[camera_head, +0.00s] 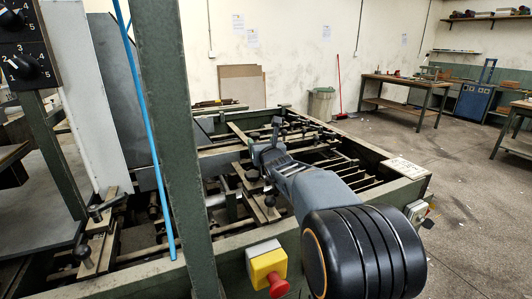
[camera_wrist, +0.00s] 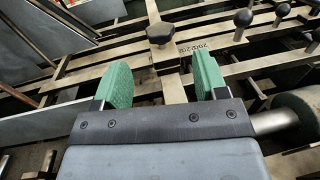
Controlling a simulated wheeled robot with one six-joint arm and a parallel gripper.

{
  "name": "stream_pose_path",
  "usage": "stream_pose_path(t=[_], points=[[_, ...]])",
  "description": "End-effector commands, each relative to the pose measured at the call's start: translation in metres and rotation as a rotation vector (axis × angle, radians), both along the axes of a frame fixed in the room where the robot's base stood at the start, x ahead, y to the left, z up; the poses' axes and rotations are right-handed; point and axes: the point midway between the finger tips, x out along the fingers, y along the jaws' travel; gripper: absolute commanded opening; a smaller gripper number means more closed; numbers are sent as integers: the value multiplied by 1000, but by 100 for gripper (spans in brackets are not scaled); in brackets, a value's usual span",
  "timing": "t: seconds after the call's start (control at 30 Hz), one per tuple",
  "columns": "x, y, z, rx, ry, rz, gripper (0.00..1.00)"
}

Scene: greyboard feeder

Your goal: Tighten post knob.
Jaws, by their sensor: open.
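A black lobed knob (camera_wrist: 160,33) sits on top of a pale metal post or bar (camera_wrist: 170,85) in the wrist view, taken here as the post knob. My gripper (camera_wrist: 163,78) is open, with its two green-padded fingers wide apart. The knob lies beyond the fingertips, roughly in line with the gap between them, and the fingers do not touch it. In the head view my gripper (camera_head: 266,158) hangs over the feeder frame. I cannot tell from that view which dark knob is the same one.
Several black ball knobs (camera_wrist: 243,18) on rods stand at the right in the wrist view. A green upright (camera_head: 165,120) and a blue rod (camera_head: 150,130) stand left of my arm. A red stop button (camera_head: 278,285) sits on the frame's front.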

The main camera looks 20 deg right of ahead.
Motion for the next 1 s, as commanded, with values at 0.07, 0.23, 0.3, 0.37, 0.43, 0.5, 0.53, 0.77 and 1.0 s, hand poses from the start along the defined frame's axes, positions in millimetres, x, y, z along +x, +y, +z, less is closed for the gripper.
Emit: stream_pose_path(t=[0.07,0.23,0.3,0.37,0.43,0.5,0.53,0.77,1.0], points=[[-15,2,0,0,-2,-1,66],[-35,5,1,0,-2,-1,66],[-40,5,0,0,-1,-1,66],[-44,6,1,0,-2,-1,66],[-46,6,1,0,-2,-1,66],[-47,6,0,0,-1,-1,66],[-47,6,0,0,-1,-1,66],[-47,6,0,0,-1,-1,66],[-46,9,0,0,-1,3,66]])
